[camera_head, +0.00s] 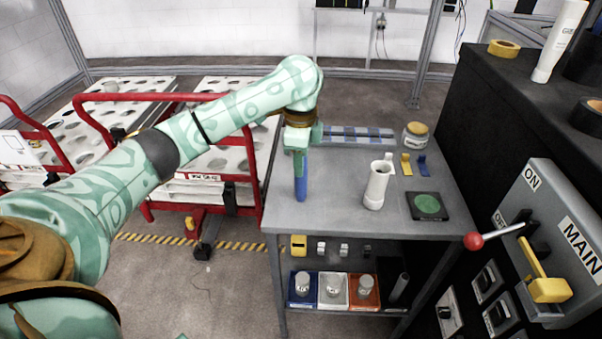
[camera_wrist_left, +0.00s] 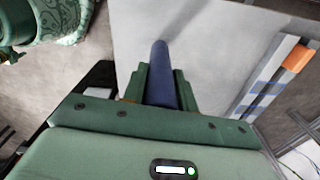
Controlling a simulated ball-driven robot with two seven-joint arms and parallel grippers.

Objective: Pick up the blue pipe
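The blue pipe (camera_head: 301,188) stands upright below my left gripper (camera_head: 297,152), over the left part of the grey table. In the left wrist view the blue pipe (camera_wrist_left: 160,72) sits between the two green fingers of my left gripper (camera_wrist_left: 159,88), which close against its sides. The fingers hide its upper part. I cannot tell whether its lower end touches the table. My right gripper is not in view.
The grey table (camera_head: 340,215) also holds a white pipe (camera_head: 377,186), a lidded jar (camera_head: 415,135), small yellow and blue parts, and a black plate with a green disc (camera_head: 427,204). A red-handled cart (camera_head: 165,97) stands left; a black cabinet (camera_head: 510,120) stands right.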

